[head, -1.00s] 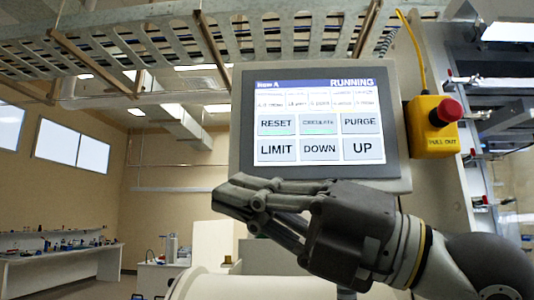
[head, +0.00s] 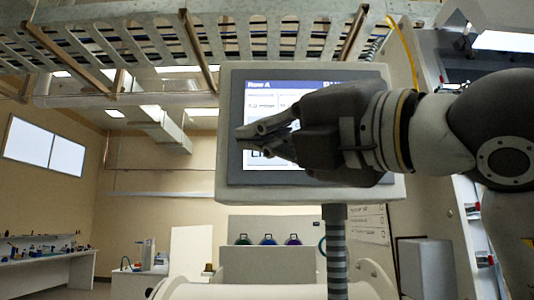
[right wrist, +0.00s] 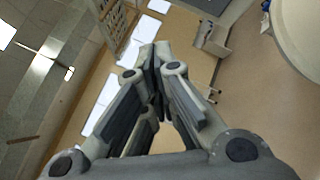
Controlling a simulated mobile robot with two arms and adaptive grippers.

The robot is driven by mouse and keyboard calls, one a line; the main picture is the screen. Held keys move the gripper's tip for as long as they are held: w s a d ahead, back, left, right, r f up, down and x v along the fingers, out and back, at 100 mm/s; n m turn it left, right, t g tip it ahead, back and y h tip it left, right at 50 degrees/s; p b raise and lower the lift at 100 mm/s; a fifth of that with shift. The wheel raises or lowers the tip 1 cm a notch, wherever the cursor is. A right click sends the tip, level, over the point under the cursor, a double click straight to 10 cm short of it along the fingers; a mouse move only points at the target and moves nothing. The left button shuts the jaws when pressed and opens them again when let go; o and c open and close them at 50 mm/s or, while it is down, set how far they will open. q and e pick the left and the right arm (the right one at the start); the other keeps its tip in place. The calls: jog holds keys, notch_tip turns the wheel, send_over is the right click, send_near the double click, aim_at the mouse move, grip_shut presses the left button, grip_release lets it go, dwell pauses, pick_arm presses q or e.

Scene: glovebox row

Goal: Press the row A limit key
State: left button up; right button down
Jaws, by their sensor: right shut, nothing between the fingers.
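The row A control panel (head: 225,140) stands upright on a post, with "Row A" at the top left of its lit screen. My right gripper (head: 246,135) is shut and empty, its fingers pointing left across the front of the screen. It hides most of the keys. Part of the limit key (head: 257,154) shows just below the fingers, with only its first letters readable. I cannot tell whether the gripper touches the screen. In the right wrist view the closed fingers (right wrist: 155,62) meet with nothing between them; the panel is not seen there. My left gripper is not in view.
A ribbed post (head: 336,250) holds the panel from below. A metal cable tray (head: 260,35) runs overhead, and a yellow cable (head: 403,50) hangs at the panel's right. A workbench (head: 45,265) stands far left. Free room lies left of the panel.

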jog(key=w+p, duration=0.4)
jog(key=w, duration=0.4)
jog(key=shift+w, duration=0.4)
jog(key=shift+w, duration=0.15)
dwell(1.1)
jog(key=shift+w, duration=0.25)
